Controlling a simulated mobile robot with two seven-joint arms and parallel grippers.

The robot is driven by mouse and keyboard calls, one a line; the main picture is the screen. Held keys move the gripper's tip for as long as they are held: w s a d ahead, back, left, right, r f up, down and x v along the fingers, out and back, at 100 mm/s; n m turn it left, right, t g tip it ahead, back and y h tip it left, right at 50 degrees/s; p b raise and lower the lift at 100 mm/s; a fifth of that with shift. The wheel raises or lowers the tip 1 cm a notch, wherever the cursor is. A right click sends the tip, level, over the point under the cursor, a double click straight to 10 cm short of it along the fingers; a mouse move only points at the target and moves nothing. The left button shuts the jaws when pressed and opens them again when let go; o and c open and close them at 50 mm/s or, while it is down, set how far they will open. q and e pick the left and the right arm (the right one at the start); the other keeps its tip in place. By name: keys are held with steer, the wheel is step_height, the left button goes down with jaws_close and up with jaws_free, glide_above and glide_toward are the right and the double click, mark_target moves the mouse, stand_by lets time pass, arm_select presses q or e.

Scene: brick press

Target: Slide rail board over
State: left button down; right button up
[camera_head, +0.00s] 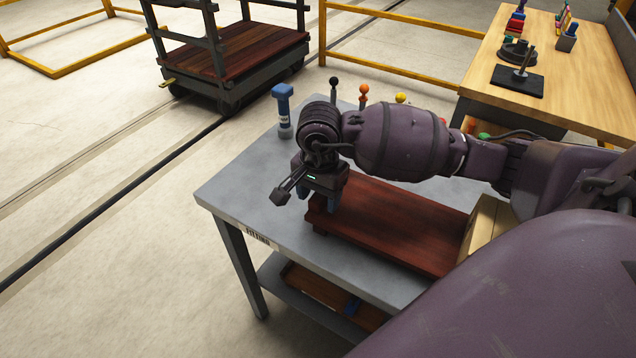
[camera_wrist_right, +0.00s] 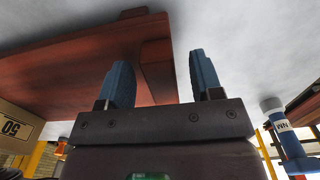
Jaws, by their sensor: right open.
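The rail board, a dark red-brown wooden board (camera_head: 395,225), lies on the grey table (camera_head: 232,190). My right gripper (camera_head: 318,198) is at the board's left end, pointing down. In the right wrist view, my right gripper (camera_wrist_right: 160,80) has its two blue fingers apart. One finger overlaps the rail board (camera_wrist_right: 85,65) in the picture, and the other is past its end edge. A wooden end block (camera_wrist_right: 156,70) on the board shows between the fingers. I cannot tell whether either finger touches it. My left gripper is not in view.
A yellowish box (camera_head: 484,228) stands by the board's right end. A blue post (camera_head: 284,108) and several coloured knobs line the table's back edge. A cart (camera_head: 240,55) stands behind. The table left of the board is clear. A lower shelf (camera_head: 335,297) holds another board.

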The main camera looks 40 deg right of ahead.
steer(key=shift+f, duration=0.25)
jaws_close()
stand_by(0.3)
